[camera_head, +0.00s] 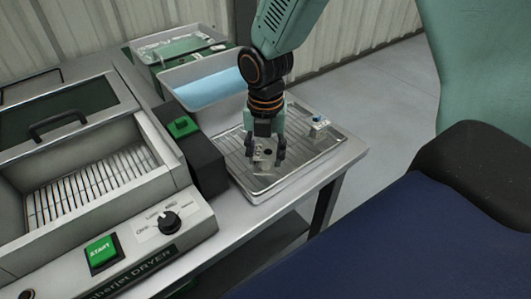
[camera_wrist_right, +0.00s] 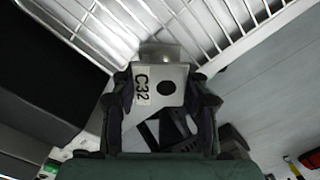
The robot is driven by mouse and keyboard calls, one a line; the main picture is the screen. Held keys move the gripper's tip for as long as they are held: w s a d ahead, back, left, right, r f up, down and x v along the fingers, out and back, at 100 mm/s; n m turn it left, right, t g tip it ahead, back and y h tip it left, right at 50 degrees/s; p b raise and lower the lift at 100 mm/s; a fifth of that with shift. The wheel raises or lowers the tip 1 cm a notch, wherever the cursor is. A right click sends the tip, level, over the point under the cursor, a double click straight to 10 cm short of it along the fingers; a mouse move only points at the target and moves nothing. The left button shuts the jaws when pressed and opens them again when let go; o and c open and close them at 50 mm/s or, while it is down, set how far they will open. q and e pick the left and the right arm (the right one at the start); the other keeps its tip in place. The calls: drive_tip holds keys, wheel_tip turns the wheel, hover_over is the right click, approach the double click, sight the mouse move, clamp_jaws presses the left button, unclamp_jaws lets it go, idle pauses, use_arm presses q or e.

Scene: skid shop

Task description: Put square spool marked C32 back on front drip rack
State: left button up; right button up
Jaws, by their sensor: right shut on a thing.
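The square spool marked C32 (camera_wrist_right: 160,85) is a small grey-white block with a dark round hole, and its label reads C32 in the right wrist view. My right gripper (camera_head: 266,155) is shut on the spool, one finger on each side. In the head view the spool (camera_head: 264,161) is over the near part of the drip rack (camera_head: 329,148), a metal tray with wire bars. I cannot tell whether the spool touches the bars. The rack's bars (camera_wrist_right: 215,22) also show in the right wrist view. My left gripper is not in view.
Another small block with a blue top (camera_head: 319,122) stands at the rack's right side. A dryer (camera_head: 150,255) with a green START button stands at left. A black box with a green button (camera_head: 183,126) borders the rack. A blue-filled tray (camera_head: 205,88) lies behind.

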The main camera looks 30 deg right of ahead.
sight(265, 152)
drive_tip(key=shift+f, duration=0.1)
drive_tip(key=o, duration=1.3)
drive_tip(key=shift+o, duration=0.2)
wheel_tip(265, 152, up, 12)
drive_tip(key=p, duration=0.4)
drive_tip(key=shift+r, duration=0.2)
